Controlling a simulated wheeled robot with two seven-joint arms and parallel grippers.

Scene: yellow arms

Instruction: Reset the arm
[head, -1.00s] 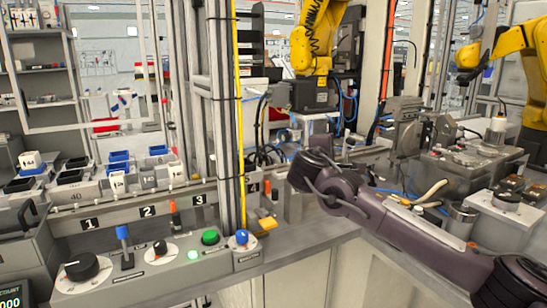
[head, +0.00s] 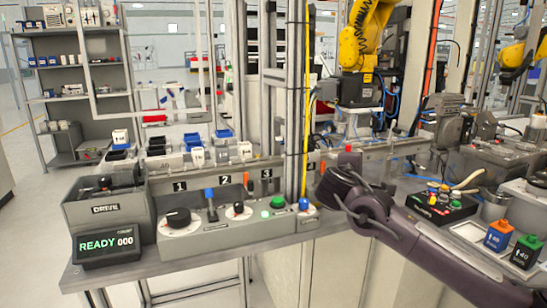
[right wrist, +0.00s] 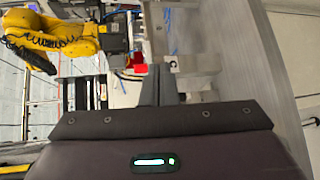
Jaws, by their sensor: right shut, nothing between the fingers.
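My right arm (head: 425,232), dark purple, reaches in from the lower right of the head view. Its dark wrist end is over the back right part of the workbench (head: 340,222), and its fingertips are hard to make out there. In the right wrist view my right gripper (right wrist: 162,84) is shut and empty, its dark fingers together. They point toward a pale fixture and a small red part (right wrist: 139,62); contact cannot be judged. My left gripper is not in view.
A control panel (head: 235,238) with knobs and buttons stands left of my arm, beside a DRIVE bin (head: 105,208) and a READY display (head: 106,244). A yellow robot arm (head: 368,40) stands behind.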

